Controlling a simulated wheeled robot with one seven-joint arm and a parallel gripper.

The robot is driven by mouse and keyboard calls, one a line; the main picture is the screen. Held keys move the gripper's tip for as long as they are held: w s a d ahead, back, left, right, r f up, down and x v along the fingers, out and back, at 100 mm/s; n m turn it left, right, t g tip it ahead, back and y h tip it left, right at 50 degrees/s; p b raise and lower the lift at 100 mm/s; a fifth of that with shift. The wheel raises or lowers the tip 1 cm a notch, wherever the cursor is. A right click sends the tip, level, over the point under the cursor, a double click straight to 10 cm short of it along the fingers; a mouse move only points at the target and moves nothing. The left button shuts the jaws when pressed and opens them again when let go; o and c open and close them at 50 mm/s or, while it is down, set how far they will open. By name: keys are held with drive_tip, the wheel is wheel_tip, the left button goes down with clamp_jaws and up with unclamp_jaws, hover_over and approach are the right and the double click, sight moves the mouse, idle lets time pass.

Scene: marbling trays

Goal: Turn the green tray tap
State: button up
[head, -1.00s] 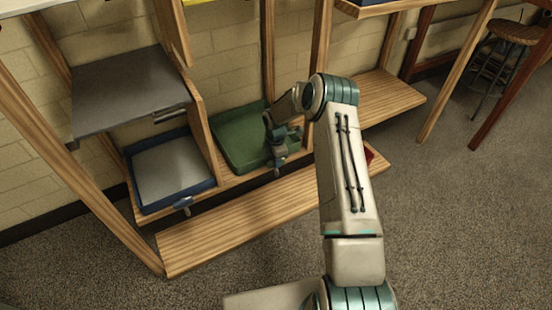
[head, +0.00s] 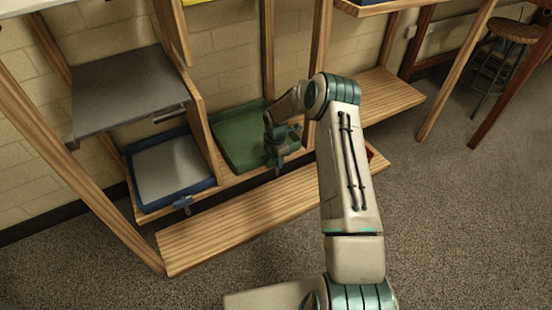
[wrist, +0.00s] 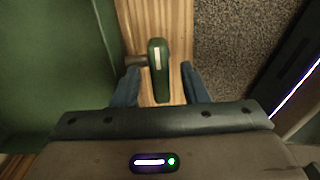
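The green tray (head: 232,142) sits on the low shelf in the head view, and its floor and wall fill the left side of the wrist view (wrist: 85,75). Its tap has a green handle with a pale stripe (wrist: 158,70) on a short dark stem from the tray's wall. My gripper (wrist: 160,82) is open, with one blue finger on each side of the handle. Gaps show between handle and fingers, so I see no contact. In the head view my gripper (head: 280,157) is at the tray's front right, and the arm covers part of that corner.
A blue-rimmed tray (head: 134,192) with its own tap (head: 183,203) stands left, past a wooden divider (head: 203,130). A grey board (head: 125,90) is above it. A long wooden plank (head: 235,222) runs in front. A stool (head: 515,32) stands far right; carpet there is free.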

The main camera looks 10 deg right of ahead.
wheel_tip(320, 180, up, 14)
drive_tip(key=p, duration=0.4)
drive_tip(key=shift+f, duration=0.1)
idle(0.5)
drive_tip(key=s+r+m+p, duration=0.3)
drive_tip(key=s+r+p, duration=0.15)
drive_tip(key=r, duration=0.65)
drive_tip(key=s+r+m+t+h+p, duration=0.1)
drive_tip(key=s+r+m+p, duration=0.3)
drive_tip(key=r, duration=0.7)
drive_tip(key=s+r+m+p, duration=0.2)
drive_tip(key=s+r+p, duration=0.25)
drive_tip(key=r, duration=0.65)
drive_tip(key=s+r+m+t+p, duration=0.1)
drive_tip(key=s+r+m+p, duration=0.5)
drive_tip(key=s+r, duration=0.3)
drive_tip(key=s+r+m+y+p, duration=0.1)
drive_tip(key=s+r+m+p, duration=0.5)
drive_tip(key=s, duration=0.8)
wheel_tip(320, 180, up, 4)
drive_tip(key=shift+s+f+m+t, duration=0.2)
drive_tip(key=shift+s+m+t, duration=0.1)
drive_tip(key=shift+s+t, duration=0.1)
